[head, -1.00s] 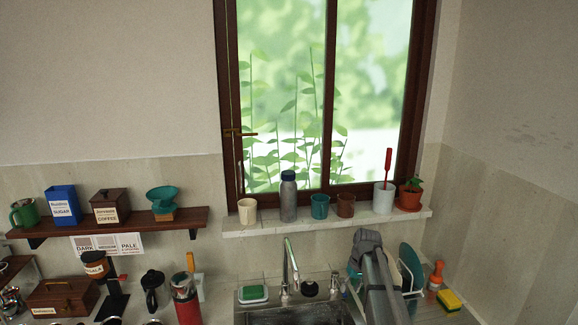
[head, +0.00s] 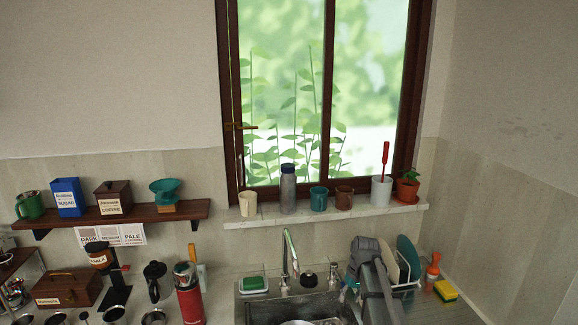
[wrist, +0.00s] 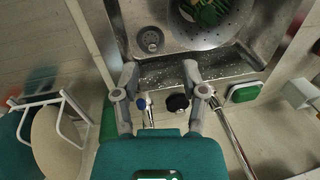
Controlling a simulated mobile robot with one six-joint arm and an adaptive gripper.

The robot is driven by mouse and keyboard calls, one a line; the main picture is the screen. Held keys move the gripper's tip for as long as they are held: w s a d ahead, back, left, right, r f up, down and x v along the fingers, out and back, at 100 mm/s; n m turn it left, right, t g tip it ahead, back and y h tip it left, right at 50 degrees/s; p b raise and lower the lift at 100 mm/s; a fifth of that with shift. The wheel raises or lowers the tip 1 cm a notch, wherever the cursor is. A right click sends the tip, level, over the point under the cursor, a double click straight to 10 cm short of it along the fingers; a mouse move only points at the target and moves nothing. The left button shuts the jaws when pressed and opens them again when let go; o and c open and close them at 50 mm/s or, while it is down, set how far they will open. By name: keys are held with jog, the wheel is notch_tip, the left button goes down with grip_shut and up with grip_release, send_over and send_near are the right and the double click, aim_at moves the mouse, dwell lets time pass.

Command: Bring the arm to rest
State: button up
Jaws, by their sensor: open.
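My gripper (wrist: 161,72) is in the wrist view with its two grey fingers spread apart and nothing between them. In the head view my grey arm stands at the lower right, in front of the dish rack; the fingers are not seen there.
A tap (head: 291,255) rises behind the sink, close to my arm. The dish rack (head: 408,284) with plates, a soap bottle (head: 432,270) and a sponge (head: 446,290) stand to the right. A colander (wrist: 225,30) holding something green lies in the sink.

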jog(key=shift+m+h, duration=0.8)
jog(key=shift+h, duration=0.1)
jog(key=s+f+b, duration=0.2)
jog(key=s+f, duration=0.1)
jog(key=s, duration=0.3)
jog(key=s+a+f+b, duration=0.1)
jog(key=s+f+b, duration=0.1)
jog(key=s, duration=0.4)
jog(key=s+a+f+b, duration=0.1)
jog(key=s+f+b, duration=0.2)
jog(key=s, duration=0.4)
jog(key=shift+a+f+b, duration=0.2)
jog(key=shift+f+b, duration=0.1)
jog(key=shift+b, duration=0.1)
jog(key=o, duration=0.4)
jog(key=shift+w, duration=0.15)
jog(key=shift+o, duration=1.2)
jog(key=shift+w, duration=0.3)
jog(key=w+a+r+m+y+p, duration=0.1)
jog(key=w+r+m+y, duration=0.1)
jog(key=w+m, duration=0.6)
jog(key=w+a+r+m+y+p, duration=0.1)
jog(key=w+m+y, duration=0.1)
jog(key=w+m, duration=0.6)
jog(key=w, duration=0.6)
jog(key=shift+w+a+r+y, duration=0.2)
jog(key=shift+a+r+y, duration=0.1)
jog(key=shift+a+r, duration=0.1)
jog(key=shift+f, duration=0.15)
